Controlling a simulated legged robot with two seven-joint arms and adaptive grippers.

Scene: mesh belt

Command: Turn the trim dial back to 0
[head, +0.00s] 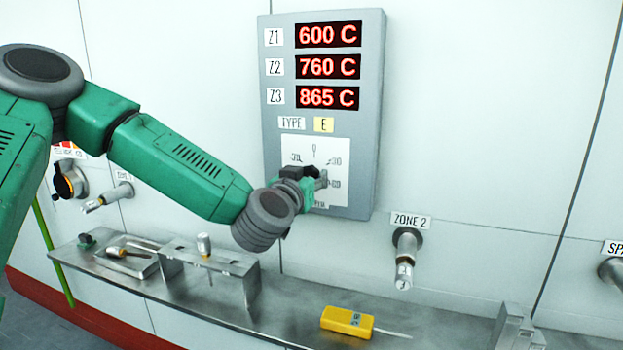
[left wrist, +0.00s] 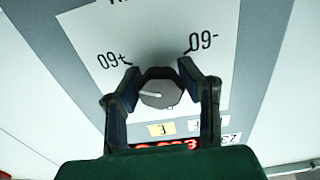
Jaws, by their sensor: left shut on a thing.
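The trim dial is a grey, faceted knob (left wrist: 160,91) on the white scale plate of the grey control panel. In the left wrist view, which looks at the panel upside down, its white pointer line points left, toward the side marked +60. My left gripper (left wrist: 161,83) is shut on the knob, with one dark finger on each side. In the head view my left gripper (head: 311,183) reaches the white scale plate (head: 333,151) and hides the knob and part of the scale. My right gripper is not in view.
The panel (head: 376,100) shows red readouts of 600, 760 and 865 C. Below it, a metal shelf (head: 290,318) carries a small stand (head: 215,259) and a yellow device (head: 347,321).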

